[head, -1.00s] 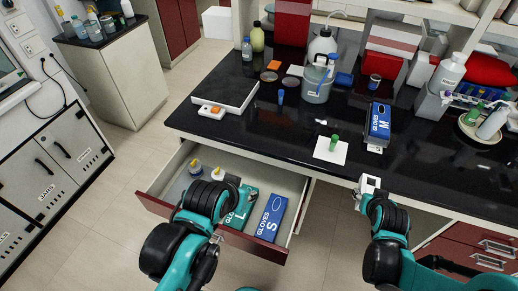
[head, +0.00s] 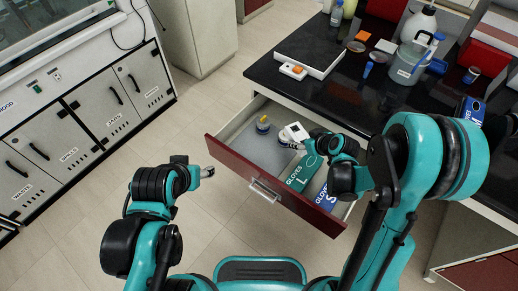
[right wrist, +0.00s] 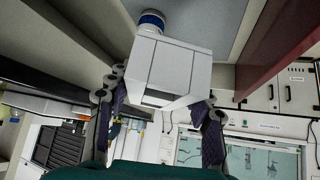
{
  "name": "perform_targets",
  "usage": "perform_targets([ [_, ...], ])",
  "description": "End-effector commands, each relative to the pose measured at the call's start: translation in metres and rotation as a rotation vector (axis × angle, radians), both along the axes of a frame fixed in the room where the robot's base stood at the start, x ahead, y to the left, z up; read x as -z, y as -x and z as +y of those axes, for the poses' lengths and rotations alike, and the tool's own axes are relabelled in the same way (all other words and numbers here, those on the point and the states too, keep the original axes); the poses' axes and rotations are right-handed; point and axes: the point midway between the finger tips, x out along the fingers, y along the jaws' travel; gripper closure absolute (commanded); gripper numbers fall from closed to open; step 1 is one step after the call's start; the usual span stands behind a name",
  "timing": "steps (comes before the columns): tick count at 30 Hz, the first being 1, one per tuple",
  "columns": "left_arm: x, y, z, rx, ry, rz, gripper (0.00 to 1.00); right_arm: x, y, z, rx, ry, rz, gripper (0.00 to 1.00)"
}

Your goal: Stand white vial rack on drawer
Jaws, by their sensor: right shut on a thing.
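A white boxy block, which I take to be the white vial rack (head: 296,132), is between the fingers of my right gripper (head: 308,141). In the right wrist view, the white rack (right wrist: 170,72) sits between the two dark fingers (right wrist: 160,108), which are shut on it. It is over the open drawer (head: 240,163), near its inner back side; I cannot tell whether it touches the drawer floor. My left gripper (head: 206,171) is left of the drawer front, above the floor; its opening is too small to judge.
A blue-banded jar (right wrist: 152,20) is close to the rack. The black bench (head: 330,85) is behind.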

Motion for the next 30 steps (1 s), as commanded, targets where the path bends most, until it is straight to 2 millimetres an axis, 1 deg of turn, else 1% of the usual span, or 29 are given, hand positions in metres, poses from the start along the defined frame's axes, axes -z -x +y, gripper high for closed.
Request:
perform_targets([
  [1,0.009,0.0,0.0,0.0,0.0,0.0,0.41,0.015,-0.008,0.005,-0.081,0.002,0.002,0.95],
  [3,0.015,0.0,0.0,0.0,0.0,0.0,0.41,0.027,-0.016,0.014,-0.208,0.009,0.001,0.95],
  [6,0.02,0.0,0.0,0.0,0.0,0.0,0.41,0.038,-0.024,0.025,-0.355,0.017,-0.001,0.95],
  [9,0.024,0.0,0.0,0.0,0.0,0.0,0.41,0.045,-0.028,0.034,-0.439,0.022,-0.001,0.95],
  [11,0.027,0.0,0.0,0.0,0.0,0.0,0.41,0.05,-0.031,0.041,-0.462,0.025,-0.003,0.95],
  [13,0.032,0.0,0.0,0.0,0.0,0.0,0.41,0.058,-0.035,0.054,-0.471,0.025,-0.002,0.95],
  [21,0.056,0.0,0.0,0.0,0.0,0.0,0.41,0.097,-0.057,0.113,-0.468,0.027,-0.002,0.95],
  [24,0.062,0.0,0.0,0.0,0.0,0.0,0.41,0.107,-0.063,0.129,-0.466,0.027,-0.002,0.95],
  [27,0.065,0.0,0.0,0.0,0.0,0.0,0.41,0.112,-0.067,0.138,-0.463,0.027,-0.002,0.95],
  [30,0.066,0.0,0.0,0.0,0.0,0.0,0.41,0.114,-0.069,0.141,-0.461,0.028,-0.003,0.95],
])
